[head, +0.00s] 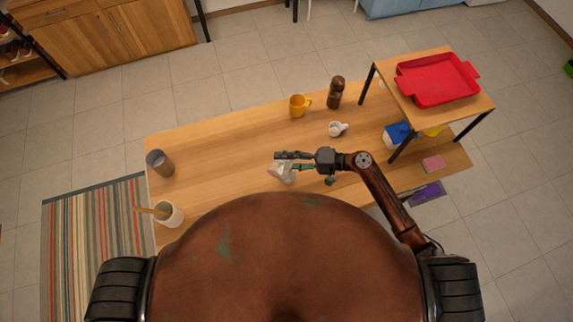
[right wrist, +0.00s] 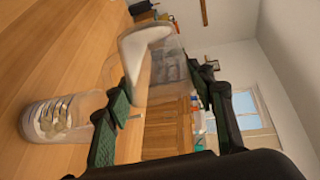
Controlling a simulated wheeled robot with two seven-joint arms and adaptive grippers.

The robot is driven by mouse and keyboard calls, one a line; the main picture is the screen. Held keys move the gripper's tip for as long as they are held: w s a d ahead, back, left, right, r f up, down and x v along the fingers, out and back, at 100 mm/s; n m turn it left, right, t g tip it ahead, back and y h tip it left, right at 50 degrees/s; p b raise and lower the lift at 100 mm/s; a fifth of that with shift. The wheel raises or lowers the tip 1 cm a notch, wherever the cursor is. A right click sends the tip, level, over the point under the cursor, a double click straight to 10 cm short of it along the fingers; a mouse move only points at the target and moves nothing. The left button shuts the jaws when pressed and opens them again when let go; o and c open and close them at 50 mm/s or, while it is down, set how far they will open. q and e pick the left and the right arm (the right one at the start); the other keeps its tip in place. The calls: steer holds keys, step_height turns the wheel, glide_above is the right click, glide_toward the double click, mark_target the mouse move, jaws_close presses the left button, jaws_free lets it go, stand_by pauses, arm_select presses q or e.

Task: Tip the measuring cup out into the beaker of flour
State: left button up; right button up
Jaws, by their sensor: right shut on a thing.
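My right gripper (head: 285,161) is above the middle of the table and shut on a clear cup, which I take to be the measuring cup. In the right wrist view this see-through cup (right wrist: 150,80) sits between the two green-padded fingers, with a white patch near its far end. A clear glass vessel (right wrist: 55,117) with pale, banded markings, probably the beaker, is beside the near finger, low against the table. In the head view the clear glass (head: 283,175) under the fingers is small, and I cannot separate cup from beaker. The flour cannot be made out clearly. My left gripper is out of view.
On the table (head: 215,150) are a yellow mug (head: 297,106), a brown mill (head: 335,93), a small white cup (head: 336,129), a grey cup (head: 159,163) and a white pot (head: 171,216). A raised shelf with a red tray (head: 437,80) stands right. The left-middle tabletop is clear.

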steer(key=shift+d+f, duration=0.1)
steer(key=shift+w+f, duration=0.1)
steer(key=shift+m+b, duration=0.3)
steer(key=shift+b, duration=0.05)
stand_by(0.4)
steer(key=shift+w+y, duration=0.15)
steer(key=shift+y, duration=0.15)
steer(key=shift+m, duration=0.3)
